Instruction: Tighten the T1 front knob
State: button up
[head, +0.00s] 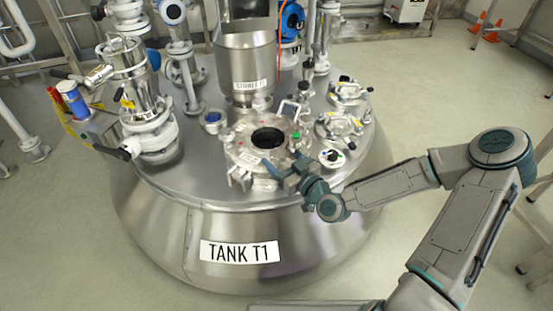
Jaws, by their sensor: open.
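Tank T1 (165,190) is a large steel vessel with a "TANK T1" label on its front wall. A round hatch flange (238,152) with a dark opening sits on its top, with several clamps or knobs around its rim. A metal clamp (240,178) shows at the front left of the rim. My gripper (281,167) is open at the front right of the rim, low over the flange. It hides part of the rim there, so I cannot tell whether it touches a knob or which one is the front knob.
A steel strainer vessel (246,62) stands behind the hatch. A tall valve assembly (148,125) and a blue canister (72,97) are at the left. Smaller ports (338,127) lie to the right. Orange cones (479,22) stand far off on open floor.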

jog(key=shift+x, duration=0.95)
jog(key=shift+c, duration=0.3)
jog(key=c, duration=0.9)
jog(key=shift+c, duration=0.2)
